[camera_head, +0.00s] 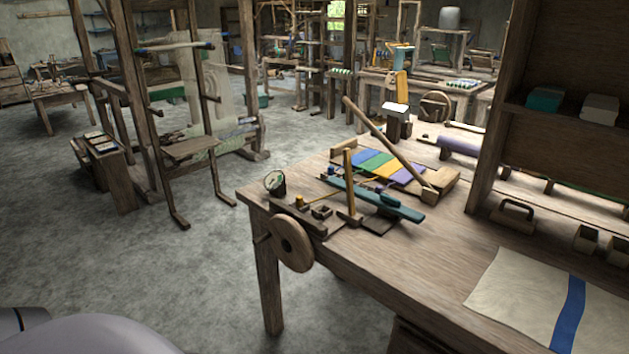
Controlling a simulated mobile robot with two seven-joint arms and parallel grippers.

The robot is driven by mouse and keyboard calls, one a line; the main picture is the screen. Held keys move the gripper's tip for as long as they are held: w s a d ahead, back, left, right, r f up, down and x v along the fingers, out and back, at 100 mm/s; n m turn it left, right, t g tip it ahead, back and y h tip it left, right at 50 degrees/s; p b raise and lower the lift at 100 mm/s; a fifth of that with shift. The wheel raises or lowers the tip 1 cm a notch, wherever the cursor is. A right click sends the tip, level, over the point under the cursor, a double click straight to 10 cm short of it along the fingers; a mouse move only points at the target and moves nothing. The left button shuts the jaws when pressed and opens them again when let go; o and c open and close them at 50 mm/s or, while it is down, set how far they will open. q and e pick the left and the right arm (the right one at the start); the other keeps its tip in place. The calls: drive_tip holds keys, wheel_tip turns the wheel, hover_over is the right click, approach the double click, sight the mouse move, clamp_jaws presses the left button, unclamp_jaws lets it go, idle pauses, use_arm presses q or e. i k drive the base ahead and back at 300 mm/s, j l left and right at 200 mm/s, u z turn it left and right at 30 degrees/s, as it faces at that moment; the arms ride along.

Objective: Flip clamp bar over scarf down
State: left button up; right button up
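A striped cloth (378,164) in blue, green, yellow and purple, which looks like the scarf, lies flat in a small wooden fixture on the workbench. A long wooden bar (382,137), which looks like the clamp bar, stands raised and tilted over the cloth. Its lower end meets a wooden block (440,183) at the cloth's right side, and its upper end points up and left. A teal bar (375,198) lies along the cloth's near side. Neither of my grippers is in view.
The workbench (400,262) carries a round wooden wheel (291,243) at its left edge and a short upright wooden post (349,183). A cream cloth with a blue stripe (515,290) lies at the right front. A shelf unit (545,60) rises at the right. Open floor lies left.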

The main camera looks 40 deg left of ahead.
sight(380, 136)
drive_tip(key=i+j+u, duration=0.75)
drive_tip(key=j+u, duration=0.15)
